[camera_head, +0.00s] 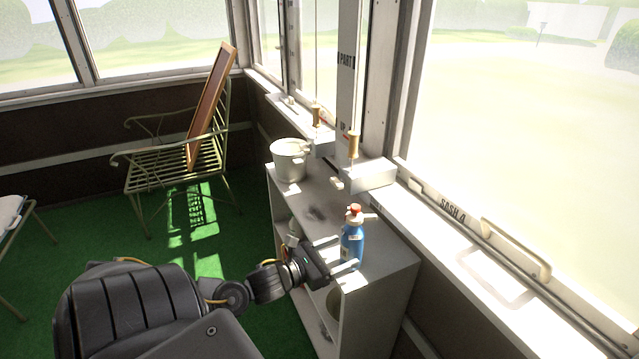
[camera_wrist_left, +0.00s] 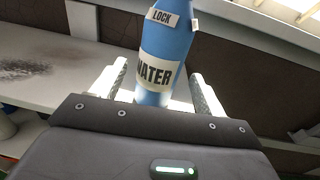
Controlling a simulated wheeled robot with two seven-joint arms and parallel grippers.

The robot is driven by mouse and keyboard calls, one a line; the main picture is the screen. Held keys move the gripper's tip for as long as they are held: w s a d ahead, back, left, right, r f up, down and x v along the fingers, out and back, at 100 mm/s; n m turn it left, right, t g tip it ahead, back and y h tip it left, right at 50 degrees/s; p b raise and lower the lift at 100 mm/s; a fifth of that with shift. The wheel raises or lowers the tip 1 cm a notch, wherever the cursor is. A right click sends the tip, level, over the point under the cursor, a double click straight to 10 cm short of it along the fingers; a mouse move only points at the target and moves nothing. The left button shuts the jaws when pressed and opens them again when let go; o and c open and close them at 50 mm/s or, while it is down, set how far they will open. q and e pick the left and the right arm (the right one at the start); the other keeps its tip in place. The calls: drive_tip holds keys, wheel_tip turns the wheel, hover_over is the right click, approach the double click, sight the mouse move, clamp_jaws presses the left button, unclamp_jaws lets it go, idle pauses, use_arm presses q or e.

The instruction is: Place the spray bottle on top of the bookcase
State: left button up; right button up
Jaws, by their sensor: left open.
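The blue spray bottle (camera_head: 352,247) with an orange-red cap stands upright on top of the white bookcase (camera_head: 383,266), near its front right end. In the left wrist view the bottle (camera_wrist_left: 166,45) shows labels reading LOCK and WATER. My left gripper (camera_head: 344,255) is open, with one finger on each side of the bottle's lower part. My right gripper is not in view.
A pale bucket (camera_head: 290,160) stands at the bookcase's far end. A window sill (camera_head: 465,262) runs along the right. A metal bench (camera_head: 170,165) with a leaning wooden frame (camera_head: 210,107) is at the back. The bookcase top between bucket and bottle is mostly clear.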

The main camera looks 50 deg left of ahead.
sight(342, 252)
use_arm(q)
drive_tip(key=v, duration=0.4)
drive_tip(key=shift+s+a, duration=0.1)
drive_tip(key=shift+s, duration=0.1)
drive_tip(key=s+a+f+n+g+y, duration=0.1)
drive_tip(key=s+f+n+g+y, duration=0.25)
drive_tip(key=f+n, duration=0.85)
drive_tip(key=s+a+f+n+g+y, duration=0.1)
drive_tip(key=s+f+n+g+y, duration=0.25)
drive_tip(key=f+n, duration=0.85)
drive_tip(key=s+d+f+n+g+h, duration=0.2)
drive_tip(key=s+d+f+n+g, duration=0.2)
drive_tip(key=s+d+f+n, duration=0.4)
drive_tip(key=s+d+f+n+g+h, duration=0.1)
drive_tip(key=s+d+f+n+g, duration=0.4)
drive_tip(key=d+f, duration=0.55)
drive_tip(key=s+a+f+p, duration=0.1)
drive_tip(key=s+a+p, duration=0.1)
drive_tip(key=s+p, duration=0.3)
drive_tip(key=s+a+f+m+p, duration=0.1)
drive_tip(key=s+p, duration=0.4)
drive_tip(key=s, duration=0.5)
drive_tip(key=shift+a+f, duration=0.6)
drive_tip(key=shift+a, duration=0.1)
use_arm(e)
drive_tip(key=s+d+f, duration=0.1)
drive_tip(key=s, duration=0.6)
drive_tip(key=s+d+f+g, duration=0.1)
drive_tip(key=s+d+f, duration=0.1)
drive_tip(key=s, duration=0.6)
